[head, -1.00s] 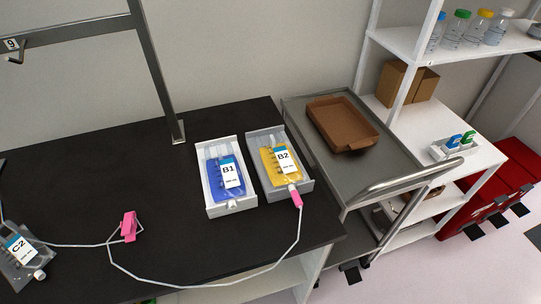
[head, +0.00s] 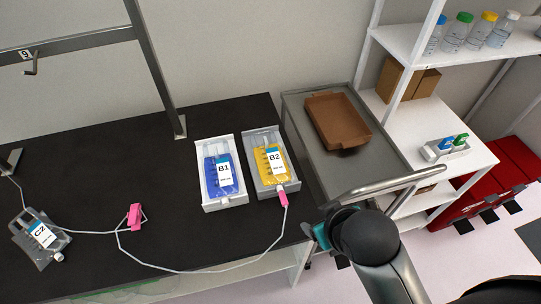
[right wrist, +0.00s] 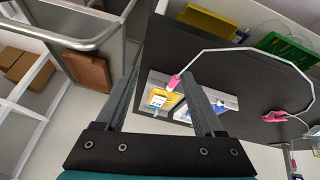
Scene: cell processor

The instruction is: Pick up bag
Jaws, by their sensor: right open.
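The blue bag B1 (head: 222,170) lies in a white tray (head: 203,190) on the black bench. The yellow bag B2 (head: 272,160) lies in a grey tray (head: 252,172) to its right, with a pink clamp (head: 283,199) and white tube at its near end. The clear bag C2 (head: 42,238) lies flat at the left. My right gripper (head: 312,236) is by the bench's right front edge, apart from the bags. In the right wrist view its fingers (right wrist: 163,92) are open, with the yellow bag (right wrist: 160,98) beyond and between them. My left gripper is not in view.
A pink clamp (head: 134,216) sits on the tube across the bench. A metal cart (head: 382,160) with a brown tray (head: 337,120) stands right of the bench. A white shelf (head: 440,120) holds bottles and boxes. A metal frame (head: 155,70) stands at the back left.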

